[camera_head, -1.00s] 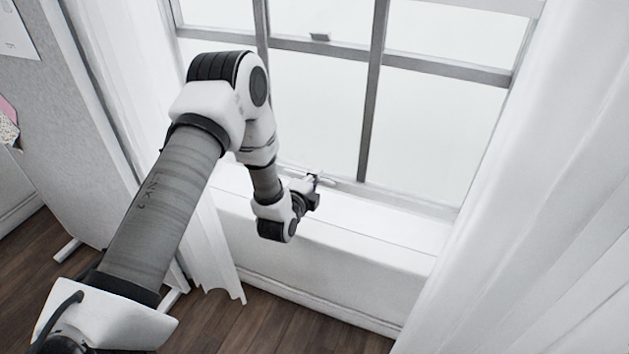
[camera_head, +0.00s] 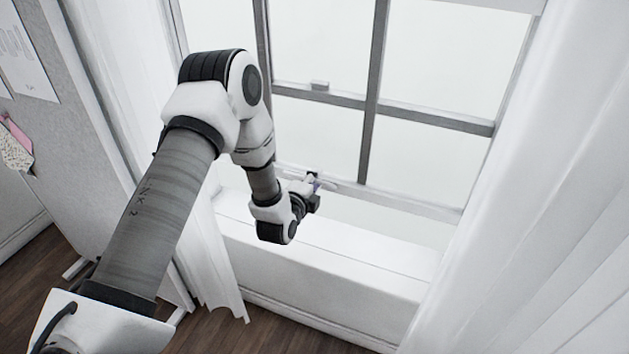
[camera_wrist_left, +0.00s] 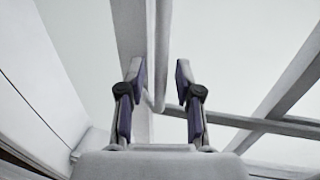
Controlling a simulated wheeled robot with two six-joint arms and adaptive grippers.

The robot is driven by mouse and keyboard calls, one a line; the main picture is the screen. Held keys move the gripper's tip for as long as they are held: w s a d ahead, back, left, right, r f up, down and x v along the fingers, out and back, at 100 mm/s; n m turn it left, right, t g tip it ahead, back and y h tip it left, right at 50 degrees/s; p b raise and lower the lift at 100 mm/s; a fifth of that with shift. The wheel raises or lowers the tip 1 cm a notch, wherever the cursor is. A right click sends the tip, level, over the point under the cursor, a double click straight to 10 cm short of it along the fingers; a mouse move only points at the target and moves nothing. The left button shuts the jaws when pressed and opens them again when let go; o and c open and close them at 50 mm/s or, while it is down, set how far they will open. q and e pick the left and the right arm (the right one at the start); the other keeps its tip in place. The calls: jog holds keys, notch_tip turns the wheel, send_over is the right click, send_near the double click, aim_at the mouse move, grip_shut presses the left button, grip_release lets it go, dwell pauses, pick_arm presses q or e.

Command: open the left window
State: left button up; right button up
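The window (camera_head: 320,132) has pale panes and grey bars, above a white sill. A small latch (camera_head: 319,85) sits on its middle rail. A light handle bar (camera_head: 335,185) runs along the low rail, and a pale band shows between that rail and the sill. My left gripper (camera_head: 314,181) is at the left part of this handle. In the left wrist view, its two fingers (camera_wrist_left: 160,72) stand apart, with the handle bar (camera_wrist_left: 158,45) between or just beyond them. My right gripper is out of view.
White curtains hang at the left (camera_head: 212,265) and the right (camera_head: 540,200) of the window. A grey panel (camera_head: 75,130) with papers stands at the far left. The sill (camera_head: 345,250) is bare and lies just below my left gripper.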

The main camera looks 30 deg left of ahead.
pick_arm(q)
jog(key=v, duration=1.2)
jog(key=shift+a, duration=0.1)
